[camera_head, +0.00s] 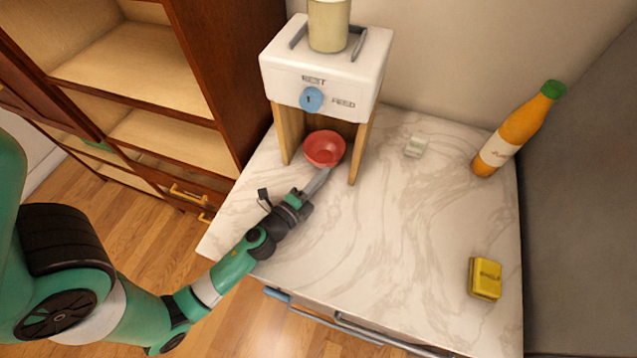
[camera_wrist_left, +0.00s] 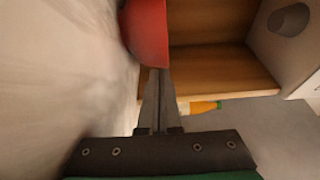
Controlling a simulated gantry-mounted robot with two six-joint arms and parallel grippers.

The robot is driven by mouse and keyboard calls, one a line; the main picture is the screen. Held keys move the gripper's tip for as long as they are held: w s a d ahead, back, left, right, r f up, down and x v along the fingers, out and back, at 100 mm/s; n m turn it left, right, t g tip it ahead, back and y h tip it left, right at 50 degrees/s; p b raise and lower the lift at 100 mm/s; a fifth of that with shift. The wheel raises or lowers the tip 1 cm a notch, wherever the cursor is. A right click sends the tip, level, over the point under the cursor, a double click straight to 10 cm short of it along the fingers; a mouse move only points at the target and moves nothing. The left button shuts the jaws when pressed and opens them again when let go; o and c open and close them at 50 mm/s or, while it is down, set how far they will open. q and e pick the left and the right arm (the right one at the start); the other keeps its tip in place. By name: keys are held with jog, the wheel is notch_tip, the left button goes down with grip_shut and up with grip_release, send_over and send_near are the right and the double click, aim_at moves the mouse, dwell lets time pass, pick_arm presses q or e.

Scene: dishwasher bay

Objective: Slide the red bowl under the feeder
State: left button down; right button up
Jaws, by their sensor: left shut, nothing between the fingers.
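The red bowl (camera_head: 324,149) stands upright on the marble counter, at the front opening of the feeder (camera_head: 325,72), between its wooden legs. The feeder is a white box with a blue knob. My left gripper (camera_head: 325,173) is shut and empty, with its fingertips at the near side of the bowl. In the left wrist view the shut fingers (camera_wrist_left: 157,90) point at the red bowl (camera_wrist_left: 148,32) and appear to touch or nearly touch it. My right gripper is in neither view.
The marble counter (camera_head: 410,220) has free room in its middle. A wooden cabinet (camera_head: 150,80) is at the left.

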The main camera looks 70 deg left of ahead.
pick_arm(q)
jog(key=b+v, duration=0.1)
jog(key=v, duration=0.2)
jog(key=b+v, duration=0.2)
jog(key=v, duration=0.2)
jog(key=b+v, duration=0.2)
jog(key=v, duration=0.2)
jog(key=shift+f, duration=0.25)
jog(key=shift+s+d+r, duration=0.1)
jog(key=shift+s+r, duration=0.05)
jog(key=shift+s, duration=0.05)
jog(key=shift+r, duration=0.15)
